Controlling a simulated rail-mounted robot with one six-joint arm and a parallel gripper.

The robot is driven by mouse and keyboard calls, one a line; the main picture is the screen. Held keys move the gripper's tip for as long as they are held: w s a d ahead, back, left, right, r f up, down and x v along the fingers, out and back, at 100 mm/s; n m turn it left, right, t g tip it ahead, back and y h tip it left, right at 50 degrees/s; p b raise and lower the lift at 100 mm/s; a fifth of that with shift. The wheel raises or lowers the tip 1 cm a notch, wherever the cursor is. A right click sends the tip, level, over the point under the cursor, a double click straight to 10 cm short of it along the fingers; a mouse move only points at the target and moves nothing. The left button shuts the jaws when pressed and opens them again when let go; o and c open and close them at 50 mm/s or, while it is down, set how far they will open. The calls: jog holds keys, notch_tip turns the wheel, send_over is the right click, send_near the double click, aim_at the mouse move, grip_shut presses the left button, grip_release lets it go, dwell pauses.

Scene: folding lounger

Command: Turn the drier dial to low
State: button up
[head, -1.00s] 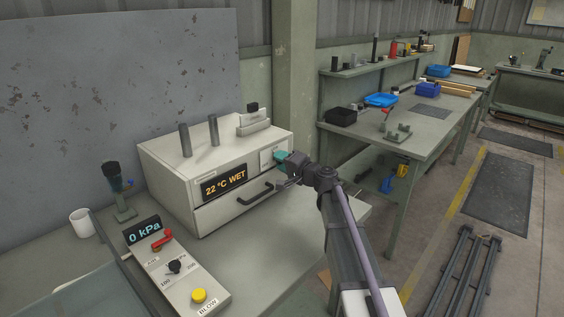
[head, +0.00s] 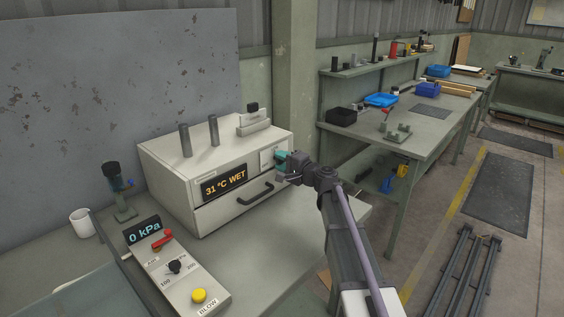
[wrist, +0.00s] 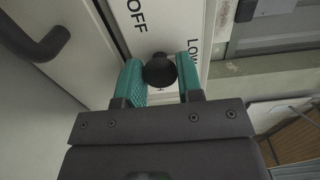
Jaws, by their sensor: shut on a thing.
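The drier (head: 215,170) is a pale box on the bench with a lit display (head: 224,185) reading 31 °C WET. Its black dial (wrist: 159,70) shows in the wrist view on a white panel with the words OFF and LOW. My gripper (wrist: 160,78) has teal fingers shut on the dial, one on each side. In the head view my gripper (head: 283,163) is at the right end of the drier's front and hides the dial. The dial's pointer cannot be made out.
The drier's dark drawer handle (head: 256,194) is just left of my gripper. A control panel (head: 180,275) with a 0 kPa display, a red lever and a yellow button stands at front left. A white mug (head: 80,222) is beside it. Bench space right of the drier is clear.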

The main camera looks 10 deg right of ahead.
jog(key=o, duration=0.9)
jog(key=v, duration=1.1)
